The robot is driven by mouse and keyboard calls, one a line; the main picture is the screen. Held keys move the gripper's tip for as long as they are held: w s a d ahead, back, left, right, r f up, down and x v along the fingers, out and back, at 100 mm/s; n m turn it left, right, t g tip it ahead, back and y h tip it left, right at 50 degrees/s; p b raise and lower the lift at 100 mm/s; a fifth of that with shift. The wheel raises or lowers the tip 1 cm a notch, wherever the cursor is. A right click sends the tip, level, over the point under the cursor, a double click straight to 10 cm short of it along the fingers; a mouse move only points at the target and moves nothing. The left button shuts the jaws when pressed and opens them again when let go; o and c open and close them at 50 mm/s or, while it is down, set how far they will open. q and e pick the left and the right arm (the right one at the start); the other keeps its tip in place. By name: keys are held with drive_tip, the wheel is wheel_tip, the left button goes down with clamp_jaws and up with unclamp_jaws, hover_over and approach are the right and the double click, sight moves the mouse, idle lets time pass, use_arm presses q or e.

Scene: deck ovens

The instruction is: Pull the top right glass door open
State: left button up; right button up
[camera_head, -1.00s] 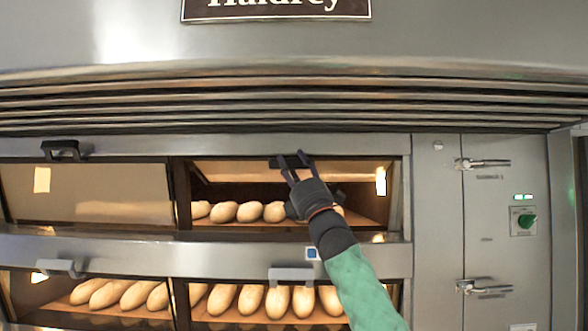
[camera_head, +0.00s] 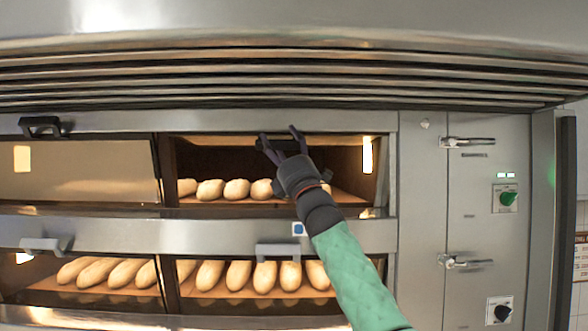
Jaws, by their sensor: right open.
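The top right oven compartment (camera_head: 230,162) shows lit, with several pale loaves (camera_head: 237,189) visible inside. I cannot tell how far its glass door is open. A dark handle bar (camera_head: 281,146) lies at the upper edge of this compartment, partly hidden by my gripper. My right gripper (camera_head: 279,134) reaches up from the lower right, open, with its two dark fingers spread around or just in front of this bar. Contact is unclear. My left gripper is not in view.
The top left glass door (camera_head: 80,172) has a black handle (camera_head: 40,126). Lower doors have grey handles (camera_head: 278,251), with several loaves behind. A ridged hood (camera_head: 280,78) overhangs above.

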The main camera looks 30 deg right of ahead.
drive_tip(key=shift+s+f, duration=0.35)
drive_tip(key=shift+s, duration=0.15)
drive_tip(key=v, duration=1)
drive_tip(key=shift+f, duration=0.2)
drive_tip(key=shift+d, duration=0.1)
drive_tip(key=shift+c, duration=0.3)
drive_tip(key=shift+m+g+h, duration=0.5)
drive_tip(key=shift+m+h, duration=0.4)
drive_tip(key=p+x, duration=1.2)
drive_tip(key=p, duration=0.1)
drive_tip(key=shift+w+r, duration=0.15)
drive_tip(key=shift+r, duration=0.1)
clamp_jaws()
